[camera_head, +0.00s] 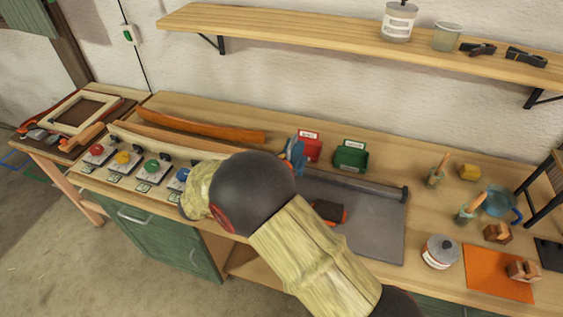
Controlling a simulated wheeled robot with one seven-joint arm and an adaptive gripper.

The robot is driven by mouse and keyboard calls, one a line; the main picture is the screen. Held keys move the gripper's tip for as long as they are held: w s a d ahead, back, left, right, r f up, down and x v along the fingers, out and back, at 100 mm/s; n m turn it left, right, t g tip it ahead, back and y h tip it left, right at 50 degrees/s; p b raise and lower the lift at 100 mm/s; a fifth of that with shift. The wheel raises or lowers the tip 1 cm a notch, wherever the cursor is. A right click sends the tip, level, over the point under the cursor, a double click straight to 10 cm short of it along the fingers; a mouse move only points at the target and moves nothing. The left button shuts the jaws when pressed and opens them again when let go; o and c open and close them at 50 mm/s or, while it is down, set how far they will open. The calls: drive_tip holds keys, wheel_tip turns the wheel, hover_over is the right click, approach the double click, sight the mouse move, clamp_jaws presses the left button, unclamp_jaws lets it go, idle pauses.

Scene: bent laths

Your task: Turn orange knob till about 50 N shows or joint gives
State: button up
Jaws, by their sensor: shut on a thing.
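A row of coloured knobs stands along the front left of the bench: a red knob (97,149), a yellow knob (123,157), a green knob (151,166) and a blue knob (183,174). I see no orange knob; my arm covers the bench to the right of the blue one. Small display plates lie by the knobs, too small to read. A pale bent lath (150,139) runs behind the knobs, and its right end passes behind my arm. An orange-brown bent lath (205,125) lies farther back. My gripper is hidden by my sleeved arm.
A red bin (310,146) and a green bin (351,155) stand at the back. A grey mat (375,215) lies to the right of my arm. A can (440,251), pots with tools and an orange sheet (490,270) fill the right. A shelf (330,36) hangs above.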

drive_tip(key=shift+w+r+m+g+h+p, duration=0.15)
drive_tip(key=shift+m+g+h+p, duration=0.6)
drive_tip(key=shift+m+g, duration=0.85)
drive_tip(key=shift+g, duration=0.6)
drive_tip(key=o, duration=0.9)
drive_tip(key=v, duration=0.7)
drive_tip(key=shift+a, duration=0.25)
